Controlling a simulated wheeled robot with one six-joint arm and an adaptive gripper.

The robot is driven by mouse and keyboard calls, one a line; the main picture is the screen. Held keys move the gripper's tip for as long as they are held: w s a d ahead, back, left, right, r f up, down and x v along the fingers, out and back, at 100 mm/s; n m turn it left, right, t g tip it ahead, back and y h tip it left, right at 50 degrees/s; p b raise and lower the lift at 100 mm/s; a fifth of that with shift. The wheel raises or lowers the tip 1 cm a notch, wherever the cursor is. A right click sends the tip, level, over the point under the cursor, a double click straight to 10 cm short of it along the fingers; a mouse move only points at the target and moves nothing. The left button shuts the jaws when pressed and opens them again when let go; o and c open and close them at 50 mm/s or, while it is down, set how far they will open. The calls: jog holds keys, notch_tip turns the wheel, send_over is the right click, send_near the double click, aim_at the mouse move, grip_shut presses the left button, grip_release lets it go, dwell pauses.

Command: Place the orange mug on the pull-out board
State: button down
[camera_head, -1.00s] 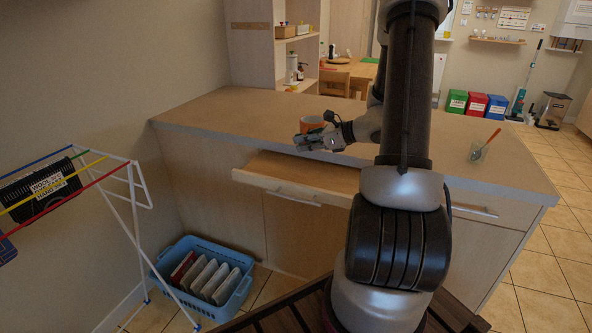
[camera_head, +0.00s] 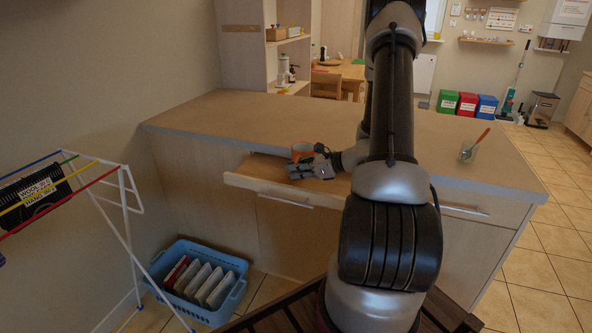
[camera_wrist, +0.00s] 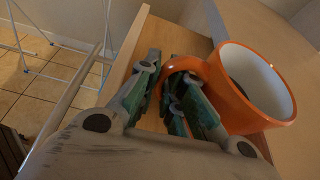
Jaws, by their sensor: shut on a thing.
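The orange mug (camera_head: 301,148) is at my gripper (camera_head: 300,170), over the pull-out board (camera_head: 262,182) and close to the counter's front edge. In the wrist view the orange mug (camera_wrist: 238,90) shows its pale inside, with its handle between the fingers of my gripper (camera_wrist: 172,85). My gripper is shut on that handle. The pull-out board (camera_wrist: 140,48) lies under the fingers in the wrist view. The mug's base is hidden, so I cannot tell whether it touches the board.
The counter (camera_head: 230,115) behind is mostly clear. A glass with an orange stick (camera_head: 468,152) stands at its right end. A drying rack (camera_head: 115,190) stands at left, and a blue basket (camera_head: 200,280) with several plates sits on the floor.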

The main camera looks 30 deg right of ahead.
jog(key=c, duration=1.5)
grip_release()
jog(key=shift+c, duration=0.2)
